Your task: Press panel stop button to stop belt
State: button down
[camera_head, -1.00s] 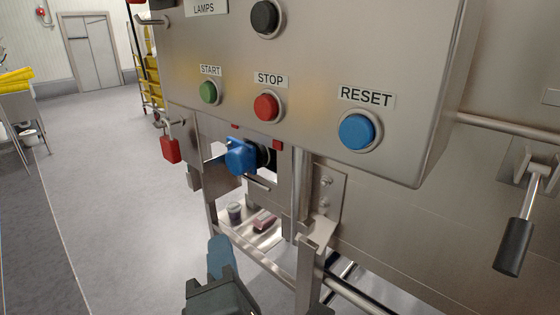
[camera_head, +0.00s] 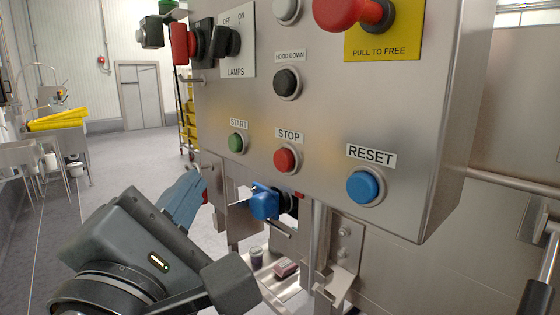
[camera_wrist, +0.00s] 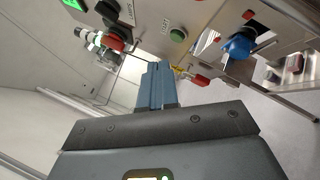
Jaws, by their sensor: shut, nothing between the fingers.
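The red STOP button (camera_head: 285,160) is on the steel control panel (camera_head: 330,130), under its STOP label, between the green START button (camera_head: 237,143) and the blue RESET button (camera_head: 364,187). My gripper (camera_head: 198,178) is shut and empty, in front of the panel, to the left of and lower than the STOP button, apart from it in the picture. In the wrist view its blue-grey fingers (camera_wrist: 155,85) are together and point toward the panel's lower edge. The START button (camera_wrist: 178,35) also shows there; I cannot make out STOP.
A red mushroom knob (camera_head: 340,12) on a yellow plate and a black HOOD DOWN button (camera_head: 287,83) sit above. A blue plug (camera_head: 264,203) juts out below the panel. Red and black switch handles (camera_head: 195,42) project at upper left. Open floor lies left.

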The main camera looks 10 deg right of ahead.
aim_at(273, 157)
jog(key=w+d, duration=0.5)
jog(key=d, duration=0.2)
jog(key=shift+d+p, duration=0.15)
jog(key=shift+p, duration=0.25)
dwell(2.0)
jog(key=shift+w+d+p, duration=0.2)
jog(key=shift+d+p, duration=0.15)
jog(key=shift+p, duration=0.05)
jog(key=shift+w+d+p, duration=0.3)
jog(key=shift+d+p, duration=0.05)
jog(key=shift+d, duration=0.15)
dwell(0.8)
jog(key=shift+s+a, duration=0.1)
jog(key=shift+a, duration=0.05)
jog(key=shift+s+a, duration=0.45)
jog(key=shift+a, duration=0.25)
